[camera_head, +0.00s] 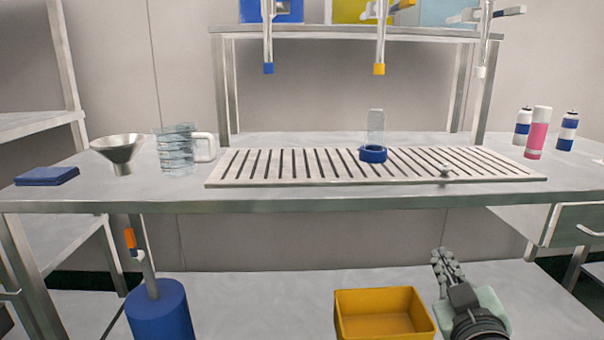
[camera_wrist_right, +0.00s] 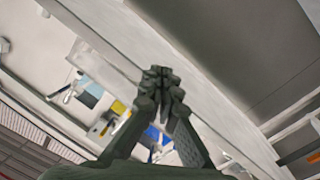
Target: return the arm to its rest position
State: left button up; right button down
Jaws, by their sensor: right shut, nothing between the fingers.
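My right gripper (camera_head: 445,257) is at the lower right of the head view, in front of the workbench and lower in the picture than its front edge. It is shut and empty, its fingers pointing up. In the right wrist view the gripper (camera_wrist_right: 163,72) also shows with its fingertips together and nothing between them. It touches no object that I can see. My left gripper is not in view.
A yellow bin (camera_head: 383,314) stands just left of my right gripper.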

jog(key=s+d+f+m+g+h, duration=0.1)
jog(key=s+f+g, duration=0.2)
jog(key=f, duration=0.3)
jog(key=s+d+f+m+g, duration=0.1)
jog(key=s+d+f+g, duration=0.15)
jog(key=f, duration=0.45)
jog(key=s+f+g+y+p, duration=0.1)
jog(key=s+f+g, duration=0.8)
jog(key=s+f, duration=0.95)
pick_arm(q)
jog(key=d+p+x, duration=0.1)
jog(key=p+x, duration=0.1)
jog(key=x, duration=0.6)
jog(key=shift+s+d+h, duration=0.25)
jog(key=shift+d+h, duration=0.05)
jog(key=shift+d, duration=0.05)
pick_arm(e)
jog(key=shift+y, duration=0.4)
jog(key=f, duration=0.5)
jog(key=shift+a+f, duration=0.2)
jog(key=shift+a, duration=0.2)
